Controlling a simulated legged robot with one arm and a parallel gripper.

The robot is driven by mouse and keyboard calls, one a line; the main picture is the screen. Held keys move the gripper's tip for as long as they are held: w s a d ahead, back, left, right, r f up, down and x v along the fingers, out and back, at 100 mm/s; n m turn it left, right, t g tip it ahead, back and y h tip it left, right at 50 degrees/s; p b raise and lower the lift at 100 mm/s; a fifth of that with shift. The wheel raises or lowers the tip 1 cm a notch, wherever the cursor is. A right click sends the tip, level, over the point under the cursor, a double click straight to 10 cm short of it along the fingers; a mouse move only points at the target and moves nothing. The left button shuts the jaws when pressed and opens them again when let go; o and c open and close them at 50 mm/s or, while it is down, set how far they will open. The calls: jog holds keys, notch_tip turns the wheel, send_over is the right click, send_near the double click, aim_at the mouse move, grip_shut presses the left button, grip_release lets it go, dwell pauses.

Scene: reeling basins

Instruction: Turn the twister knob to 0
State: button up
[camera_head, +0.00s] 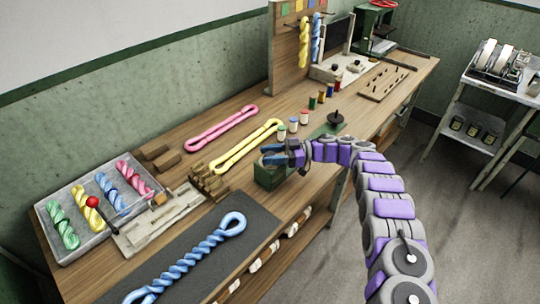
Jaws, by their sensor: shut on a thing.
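My gripper (272,156), with blue-tipped fingers, is at the top of a small green box (268,178) at the front edge of the wooden bench. The fingers are shut on a small part at the top of this box, which I take to be the twister knob. The fingers hide it almost wholly, so its pointer and any scale marks cannot be read. My arm comes in from the lower right, over the bench's front edge.
A yellow skein (247,146) and a wooden rack (209,183) lie close to the box. A dark mat (190,249) bears a twisted blue skein (192,258). A black knob-like part (336,117) on a green plate and several small spools stand behind my gripper. The floor at right is clear.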

jog(key=shift+w+d+r+n+g+h, duration=0.15)
jog(key=shift+r+n+g+h, duration=0.15)
jog(key=shift+n+g, duration=0.45)
dwell(0.4)
jog(key=o, duration=0.9)
jog(key=shift+f, duration=0.15)
jog(key=shift+g, duration=0.35)
